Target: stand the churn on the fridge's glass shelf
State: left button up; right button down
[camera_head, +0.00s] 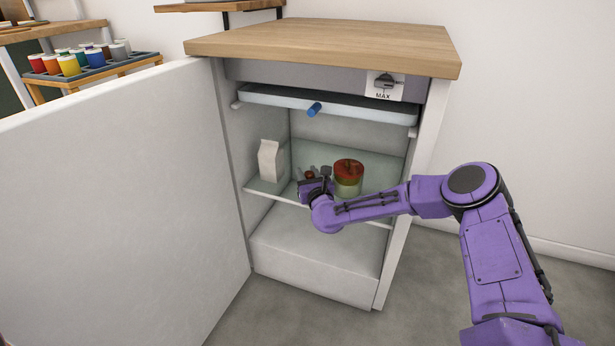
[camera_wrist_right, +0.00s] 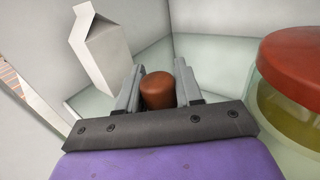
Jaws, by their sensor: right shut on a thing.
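The fridge's glass shelf (camera_head: 262,186) is inside the open fridge and is pale and see-through. My right gripper (camera_head: 313,176) reaches in over the shelf. In the right wrist view its two grey fingers (camera_wrist_right: 158,88) are shut on a reddish-brown rounded thing, which I take to be the churn (camera_wrist_right: 158,91). Only its top and upper side show there. In the head view the churn (camera_head: 309,174) is small and partly hidden by the gripper. I cannot tell whether its base touches the glass. My left gripper is not in view.
A white carton (camera_head: 268,161) stands on the shelf to the left. A jar with a red lid (camera_head: 348,178) stands close to the gripper's right; it also shows in the wrist view (camera_wrist_right: 285,95). The fridge door (camera_head: 110,200) is wide open. A blue-handled flap (camera_head: 330,104) is above.

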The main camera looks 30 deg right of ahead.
jog(key=shift+f, duration=0.1)
jog(key=c, duration=0.7)
grip_release()
jog(key=shift+c, duration=0.2)
